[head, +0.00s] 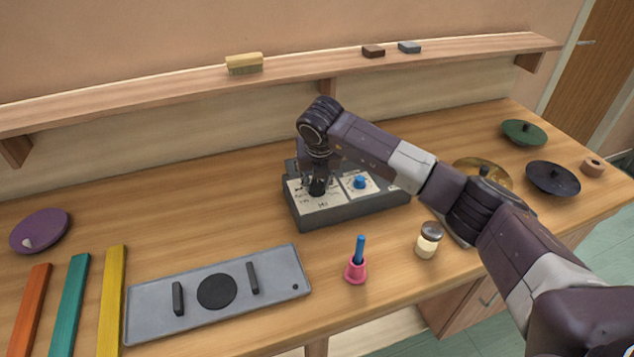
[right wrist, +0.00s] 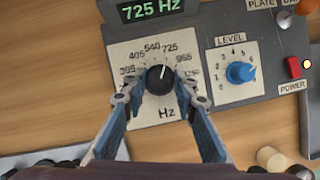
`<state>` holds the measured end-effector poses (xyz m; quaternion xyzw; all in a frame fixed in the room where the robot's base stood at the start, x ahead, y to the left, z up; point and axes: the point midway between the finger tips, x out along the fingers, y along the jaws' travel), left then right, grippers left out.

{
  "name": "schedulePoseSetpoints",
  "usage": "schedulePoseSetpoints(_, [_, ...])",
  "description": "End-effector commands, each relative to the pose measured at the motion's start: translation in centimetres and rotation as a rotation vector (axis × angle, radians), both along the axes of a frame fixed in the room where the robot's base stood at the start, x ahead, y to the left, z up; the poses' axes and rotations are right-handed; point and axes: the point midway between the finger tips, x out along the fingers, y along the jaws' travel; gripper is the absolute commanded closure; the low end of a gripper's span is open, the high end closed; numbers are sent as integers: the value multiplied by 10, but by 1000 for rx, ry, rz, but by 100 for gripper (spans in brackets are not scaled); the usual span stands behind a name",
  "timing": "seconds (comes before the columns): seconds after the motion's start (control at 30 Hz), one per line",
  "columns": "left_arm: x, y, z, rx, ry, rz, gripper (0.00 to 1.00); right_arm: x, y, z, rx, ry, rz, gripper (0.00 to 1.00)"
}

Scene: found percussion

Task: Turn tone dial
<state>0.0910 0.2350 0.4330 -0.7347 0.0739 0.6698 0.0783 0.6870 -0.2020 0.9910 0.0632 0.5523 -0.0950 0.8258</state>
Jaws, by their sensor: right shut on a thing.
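The tone generator box (head: 345,212) stands on the bench, mid-view. Its black tone dial (right wrist: 160,79) shows in the right wrist view on a white scale plate marked in Hz. The dial's white pointer line points up and slightly right, toward the 725 mark. The green display (right wrist: 151,8) reads 725 Hz. My right gripper (head: 318,187) points down over the left part of the box, its fingers (right wrist: 158,88) on either side of the dial and shut on it. In the head view the gripper hides the dial. My left gripper is not in view.
A blue level knob (right wrist: 240,72) and red power switch (right wrist: 294,67) sit right of the dial. A pink bell with blue handle (head: 356,268) and a small jar (head: 429,240) stand in front. A grey plate (head: 143,305) lies front left.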

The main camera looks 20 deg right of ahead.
Motion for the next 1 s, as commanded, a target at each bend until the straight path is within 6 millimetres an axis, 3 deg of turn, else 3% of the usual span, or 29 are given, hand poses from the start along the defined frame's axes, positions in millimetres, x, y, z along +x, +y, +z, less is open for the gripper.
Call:
schedulePoseSetpoints(0.13, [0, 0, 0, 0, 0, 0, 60, 1, 0, 2, 0, -4, -1, 98])
schedulePoseSetpoints(0.17, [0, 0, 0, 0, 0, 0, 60, 1, 0, 2, 0, -4, -1, 70])
schedulePoseSetpoints(0.3, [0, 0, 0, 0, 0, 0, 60, 1, 0, 2, 0, -3, 0, 57])
schedulePoseSetpoints(0.67, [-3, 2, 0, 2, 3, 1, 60, -1, 1, 7, 0, -2, 1, 57])
schedulePoseSetpoints(1.0, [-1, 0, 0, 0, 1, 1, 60, -25, 6, 68, 1, -6, 3, 57])
